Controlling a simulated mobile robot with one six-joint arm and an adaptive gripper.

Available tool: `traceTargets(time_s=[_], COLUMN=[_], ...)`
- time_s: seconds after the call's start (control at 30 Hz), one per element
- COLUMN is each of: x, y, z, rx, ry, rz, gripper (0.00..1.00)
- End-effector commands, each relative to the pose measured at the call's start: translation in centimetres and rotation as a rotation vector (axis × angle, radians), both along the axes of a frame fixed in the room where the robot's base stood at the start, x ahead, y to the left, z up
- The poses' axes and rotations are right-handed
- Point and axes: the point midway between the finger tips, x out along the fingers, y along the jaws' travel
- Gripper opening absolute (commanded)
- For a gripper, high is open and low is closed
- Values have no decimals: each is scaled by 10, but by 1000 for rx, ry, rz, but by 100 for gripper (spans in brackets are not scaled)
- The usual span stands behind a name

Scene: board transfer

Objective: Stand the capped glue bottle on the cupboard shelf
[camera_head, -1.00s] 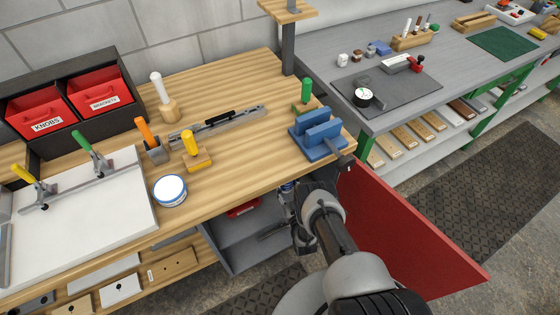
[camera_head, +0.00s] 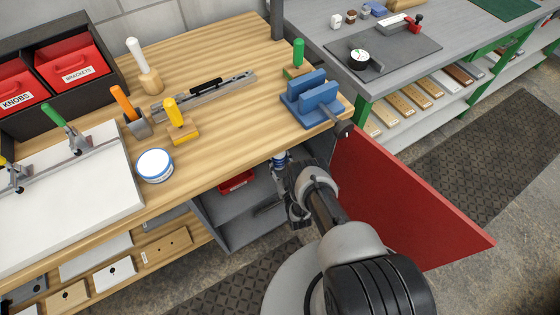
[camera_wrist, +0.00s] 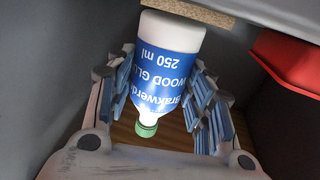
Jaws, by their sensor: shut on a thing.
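The glue bottle (camera_wrist: 165,75) is white with a blue "wood glue 250 ml" label and a green cap (camera_wrist: 146,128). The wrist view shows it cap-down in the picture, between the fingers of my gripper (camera_wrist: 165,100), which is shut on it. In the head view my gripper (camera_head: 287,180) is at the cupboard opening below the bench top, and a blue bit of the bottle (camera_head: 280,159) shows there. The cupboard (camera_head: 222,211) is grey inside, with its red door (camera_head: 405,205) open. A wooden edge (camera_wrist: 190,11) lies close to the bottle's base; I cannot tell whether they touch.
A red bin (camera_head: 237,181) is in the cupboard left of my gripper; the wrist view shows it at right (camera_wrist: 290,60). The bench top (camera_head: 225,150) overhangs the opening. A blue vise (camera_head: 312,102) sits at the bench corner above. The open door stands right of my arm.

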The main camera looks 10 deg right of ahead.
Motion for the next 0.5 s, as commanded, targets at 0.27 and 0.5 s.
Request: traceTargets(time_s=[0.27, 0.5], x=[1, 0], y=[0, 0], z=[-1, -1], rx=[0, 0], ry=[-3, -2], rz=[0, 0], gripper=[10, 62])
